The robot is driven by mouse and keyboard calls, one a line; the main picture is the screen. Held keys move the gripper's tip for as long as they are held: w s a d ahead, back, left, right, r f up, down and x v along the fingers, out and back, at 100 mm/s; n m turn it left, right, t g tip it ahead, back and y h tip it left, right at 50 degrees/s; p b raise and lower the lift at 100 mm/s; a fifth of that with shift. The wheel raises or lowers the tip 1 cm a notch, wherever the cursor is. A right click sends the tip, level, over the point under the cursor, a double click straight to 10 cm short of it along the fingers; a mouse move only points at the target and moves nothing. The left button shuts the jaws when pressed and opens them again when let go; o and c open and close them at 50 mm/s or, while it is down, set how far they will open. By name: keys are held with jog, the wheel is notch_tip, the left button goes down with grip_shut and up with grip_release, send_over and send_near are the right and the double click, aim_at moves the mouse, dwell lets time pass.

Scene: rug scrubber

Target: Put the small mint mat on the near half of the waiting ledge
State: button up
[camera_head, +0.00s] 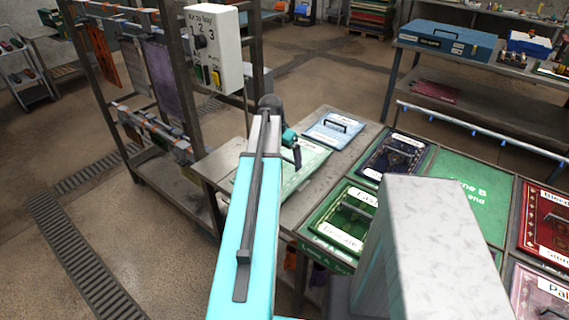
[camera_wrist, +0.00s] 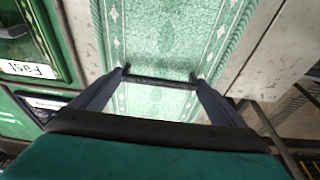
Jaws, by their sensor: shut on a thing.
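The small mint mat (camera_head: 312,160) is pale green with a white label, partly hidden behind my arm. In the wrist view the mat (camera_wrist: 165,35) shows a white patterned border and a dark bar handle. My gripper (camera_wrist: 160,81) is shut on that handle, with a finger at each end of it. In the head view my gripper (camera_head: 291,148) is over the mat, mostly hidden by my arm. The mat is over the near part of a grey ledge (camera_head: 225,165); I cannot tell whether it touches it. A light blue mat (camera_head: 325,138) lies on the ledge's far part.
Right of the ledge, a tray table holds a dark blue mat (camera_head: 385,165), a green mat (camera_head: 330,240) and red mats (camera_head: 545,220). One green bay (camera_head: 468,190) is empty. A metal rack with a control box (camera_head: 213,50) stands left.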

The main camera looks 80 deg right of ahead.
aim_at(284, 165)
jog(key=shift+f, duration=0.15)
jog(key=shift+f+p, duration=0.45)
jog(key=shift+f, duration=1.35)
jog(key=shift+f, duration=0.15)
jog(key=o, duration=1.2)
jog(key=b+v, duration=0.2)
jog(key=v, duration=1)
jog(key=shift+s, duration=0.1)
